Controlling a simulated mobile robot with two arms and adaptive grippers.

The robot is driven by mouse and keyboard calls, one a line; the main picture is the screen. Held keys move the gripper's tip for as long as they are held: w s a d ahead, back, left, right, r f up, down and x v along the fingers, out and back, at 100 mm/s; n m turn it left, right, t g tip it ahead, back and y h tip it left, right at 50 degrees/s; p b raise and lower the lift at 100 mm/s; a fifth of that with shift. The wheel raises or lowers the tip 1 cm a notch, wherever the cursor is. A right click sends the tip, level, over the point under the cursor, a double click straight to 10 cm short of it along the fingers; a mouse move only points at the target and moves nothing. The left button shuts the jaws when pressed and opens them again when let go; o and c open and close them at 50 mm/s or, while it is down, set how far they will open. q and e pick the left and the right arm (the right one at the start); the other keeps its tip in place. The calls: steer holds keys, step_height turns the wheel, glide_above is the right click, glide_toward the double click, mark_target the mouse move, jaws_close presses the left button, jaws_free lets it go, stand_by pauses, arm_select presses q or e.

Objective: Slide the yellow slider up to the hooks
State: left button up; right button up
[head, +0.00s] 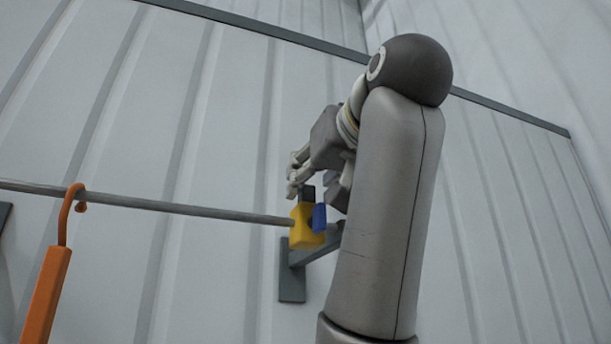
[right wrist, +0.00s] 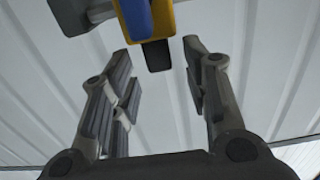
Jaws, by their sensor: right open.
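The yellow slider (head: 301,232) sits at the right end of the grey rod, with a blue piece on its right side and a dark tab on top. My right gripper (head: 298,178) is just above the slider, open and empty. In the right wrist view the slider (right wrist: 163,20) is at the top, and its dark tab points down toward the gap between the open fingers (right wrist: 160,62). An orange hook (head: 45,295) hangs on the rod at the left, well apart from the slider. My left gripper is not in view.
The grey rod (head: 180,208) runs from the left edge to the slider, and its stretch between hook and slider is clear. A dark bracket (head: 292,280) is fixed to the wall below and behind the slider. A pale ribbed wall (head: 225,120) fills the background.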

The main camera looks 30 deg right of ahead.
mark_target(310, 186)
steer(key=p+x, duration=0.1)
steer(key=x, duration=0.2)
steer(key=shift+w, duration=0.3)
steer(key=shift+c, duration=0.8)
steer(key=c, duration=0.7)
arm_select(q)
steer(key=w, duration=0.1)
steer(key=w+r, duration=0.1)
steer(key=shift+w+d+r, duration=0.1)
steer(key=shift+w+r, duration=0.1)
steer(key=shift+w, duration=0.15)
arm_select(e)
jaws_close()
